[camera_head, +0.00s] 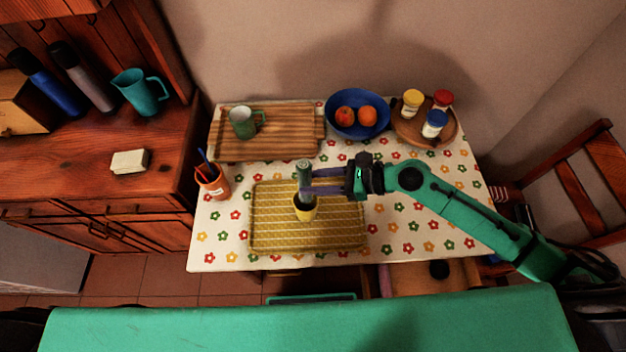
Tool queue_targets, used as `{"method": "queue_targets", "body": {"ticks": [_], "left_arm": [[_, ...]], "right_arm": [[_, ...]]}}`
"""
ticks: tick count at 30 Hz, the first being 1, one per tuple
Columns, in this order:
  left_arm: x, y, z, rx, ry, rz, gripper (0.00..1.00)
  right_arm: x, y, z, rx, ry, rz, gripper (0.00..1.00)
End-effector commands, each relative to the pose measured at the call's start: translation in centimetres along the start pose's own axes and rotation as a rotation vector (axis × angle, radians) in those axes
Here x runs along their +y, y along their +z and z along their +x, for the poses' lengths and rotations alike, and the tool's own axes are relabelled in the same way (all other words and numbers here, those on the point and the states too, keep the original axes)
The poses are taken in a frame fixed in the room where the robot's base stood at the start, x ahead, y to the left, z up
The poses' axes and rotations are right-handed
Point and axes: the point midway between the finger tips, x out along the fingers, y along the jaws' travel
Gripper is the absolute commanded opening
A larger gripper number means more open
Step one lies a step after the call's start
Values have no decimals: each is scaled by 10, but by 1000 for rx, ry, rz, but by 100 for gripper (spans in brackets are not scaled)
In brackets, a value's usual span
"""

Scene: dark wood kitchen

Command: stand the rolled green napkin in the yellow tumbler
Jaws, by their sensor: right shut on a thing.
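The yellow tumbler (305,212) stands upright on a yellow woven mat (270,235) on the table. The rolled green napkin (304,171) is upright, with its lower part inside the tumbler's mouth. My right gripper (308,181) comes in from the right and is shut on the napkin's upper part, above the tumbler's rim. How deep the napkin reaches is hidden by the tumbler's wall. My left gripper is not in view.
An orange cup with utensils (214,186) stands left of the mat. Behind are a wooden tray (285,140) with a green mug (243,122), a blue fruit bowl (335,123) and a round board (408,136) with jars. The mat's right side is clear.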

Motion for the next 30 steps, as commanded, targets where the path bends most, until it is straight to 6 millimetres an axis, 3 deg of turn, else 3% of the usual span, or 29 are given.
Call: {"method": "queue_targets", "body": {"ticks": [18,29,30], "left_arm": [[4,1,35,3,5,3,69],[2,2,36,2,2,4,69],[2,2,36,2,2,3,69]], "right_arm": [[0,-57,24,-1,0,0,0],[0,-61,26,-1,0,0,0],[0,-61,26,-1,0,0,49]]}}
